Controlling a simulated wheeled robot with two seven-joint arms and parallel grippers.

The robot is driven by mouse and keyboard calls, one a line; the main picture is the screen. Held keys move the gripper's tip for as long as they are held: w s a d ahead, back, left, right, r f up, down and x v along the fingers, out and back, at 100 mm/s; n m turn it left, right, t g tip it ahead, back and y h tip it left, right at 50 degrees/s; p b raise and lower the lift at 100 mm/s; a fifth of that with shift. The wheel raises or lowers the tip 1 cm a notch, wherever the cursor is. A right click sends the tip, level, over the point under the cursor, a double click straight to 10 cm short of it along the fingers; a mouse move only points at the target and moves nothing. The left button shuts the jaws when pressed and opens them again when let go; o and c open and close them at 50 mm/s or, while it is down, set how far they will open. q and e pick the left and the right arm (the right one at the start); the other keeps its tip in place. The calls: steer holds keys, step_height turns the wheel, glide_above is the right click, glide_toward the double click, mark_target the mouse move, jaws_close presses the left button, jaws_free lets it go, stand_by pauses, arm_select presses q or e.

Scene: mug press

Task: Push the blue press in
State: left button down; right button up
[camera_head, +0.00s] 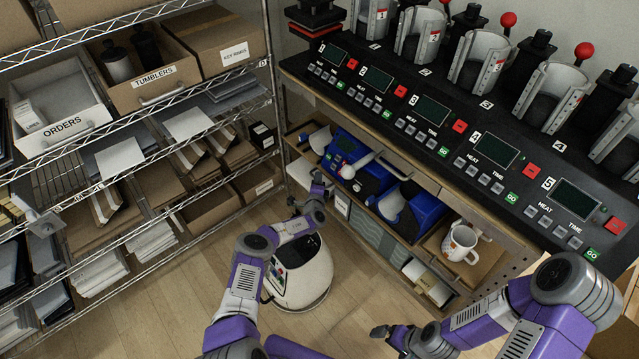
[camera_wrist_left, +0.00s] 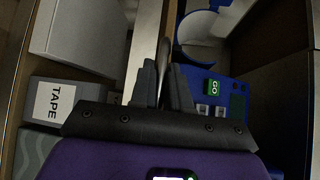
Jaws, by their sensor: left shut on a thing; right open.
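A blue press (camera_head: 372,180) with a pale curved cradle stands on the shelf under the counter. A second blue press body (camera_head: 427,208) stands to its right. In the left wrist view a blue press (camera_wrist_left: 238,92) with a green GO button is just right of my fingers. My left gripper (camera_head: 318,188) is at the shelf's front, left of the presses. Its fingers in the wrist view (camera_wrist_left: 163,85) are closed on a thin dark piece (camera_wrist_left: 164,52); I cannot tell which part that is. My right gripper (camera_head: 384,332) is open, low in front of the shelf, apart from the presses.
A patterned white mug (camera_head: 460,242) stands on the shelf right of the presses. A box marked TAPE (camera_wrist_left: 57,103) is left of my left fingers. The black multi-station press (camera_head: 450,130) fills the counter above. A wire rack (camera_head: 130,190) stands left.

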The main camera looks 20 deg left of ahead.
stand_by(0.3)
arm_select(q)
steer(key=c, duration=1.2)
jaws_free()
steer(key=shift+p+v, duration=2.05)
steer(key=shift+v, duration=1.7)
